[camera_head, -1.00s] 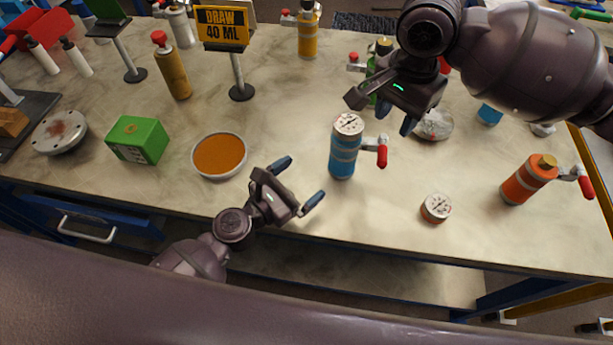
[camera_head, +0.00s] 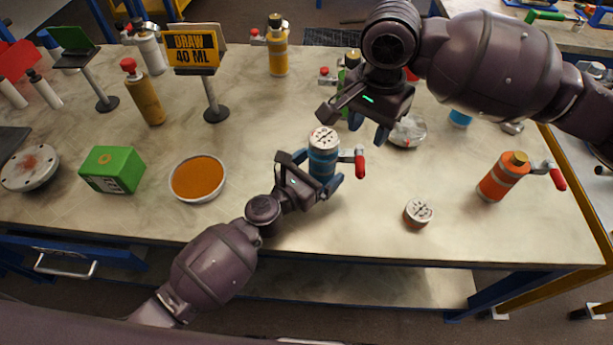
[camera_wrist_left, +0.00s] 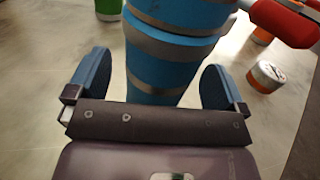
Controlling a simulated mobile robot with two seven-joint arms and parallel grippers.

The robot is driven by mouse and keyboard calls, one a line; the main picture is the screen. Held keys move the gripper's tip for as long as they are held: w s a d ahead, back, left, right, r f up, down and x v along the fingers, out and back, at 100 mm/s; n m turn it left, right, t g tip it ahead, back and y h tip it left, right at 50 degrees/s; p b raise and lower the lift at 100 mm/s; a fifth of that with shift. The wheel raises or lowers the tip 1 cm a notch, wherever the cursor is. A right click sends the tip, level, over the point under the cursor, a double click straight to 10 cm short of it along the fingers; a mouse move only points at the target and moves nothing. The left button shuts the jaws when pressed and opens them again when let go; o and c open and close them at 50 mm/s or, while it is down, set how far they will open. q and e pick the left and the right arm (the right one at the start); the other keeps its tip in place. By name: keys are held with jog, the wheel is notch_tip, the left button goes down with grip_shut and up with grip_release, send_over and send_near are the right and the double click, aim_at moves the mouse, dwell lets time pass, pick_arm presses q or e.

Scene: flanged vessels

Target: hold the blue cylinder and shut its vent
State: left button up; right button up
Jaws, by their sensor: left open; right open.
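The blue cylinder (camera_head: 323,160) stands upright on the bench with a round dial on top. Its side valve has a red handle (camera_head: 360,161) pointing right and downward. My left gripper (camera_head: 312,172) is open around the cylinder's near side, with one finger on each side. In the left wrist view the cylinder (camera_wrist_left: 165,65) stands between the two blue fingers, with visible gaps, so they look apart from it. The red handle (camera_wrist_left: 285,22) shows at the upper right there. My right gripper (camera_head: 368,127) is open and empty above and behind the cylinder, pointing down.
A loose gauge (camera_head: 419,212) and an orange cylinder (camera_head: 502,177) stand to the right. A bowl of orange contents (camera_head: 198,178) and a green box (camera_head: 112,169) are to the left. A green bottle is partly hidden behind my right gripper. The bench front edge is close.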

pick_arm(q)
jog(key=shift+w+d, duration=0.35)
jog(key=shift+w, duration=0.05)
jog(key=c, duration=1.4)
